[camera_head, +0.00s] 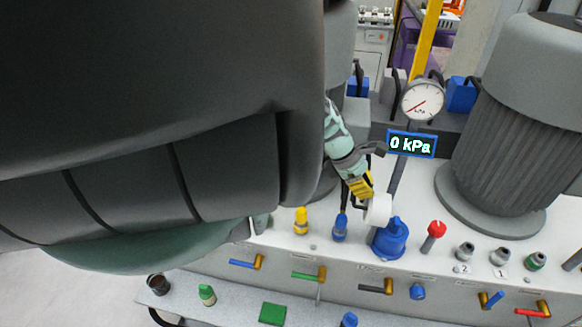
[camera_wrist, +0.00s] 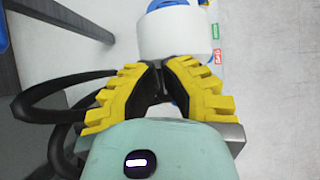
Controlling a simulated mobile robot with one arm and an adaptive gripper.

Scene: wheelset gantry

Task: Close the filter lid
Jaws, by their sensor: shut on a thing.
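My gripper (camera_head: 364,194) has yellow ridged fingers and reaches down over the bench top. It is shut at the near side of a white cylinder (camera_head: 378,209); the exact contact is hidden between the fingertips. In the wrist view the white cylinder (camera_wrist: 180,42) lies just beyond the converging fingertips (camera_wrist: 162,82), with a blue part behind it. In the head view a blue filter housing (camera_head: 389,243) with a raised knob-like top stands beside the cylinder, at its lower right. I cannot tell whether the white cylinder is the lid or whether it touches the housing.
A pressure gauge (camera_head: 423,99) stands behind, above a display (camera_head: 410,144) reading 0 kPa. A red-topped knob (camera_head: 434,236) is right of the housing; blue (camera_head: 340,229) and yellow (camera_head: 301,221) fittings are left. A large grey motor (camera_head: 518,150) stands at right. Valve handles line the front.

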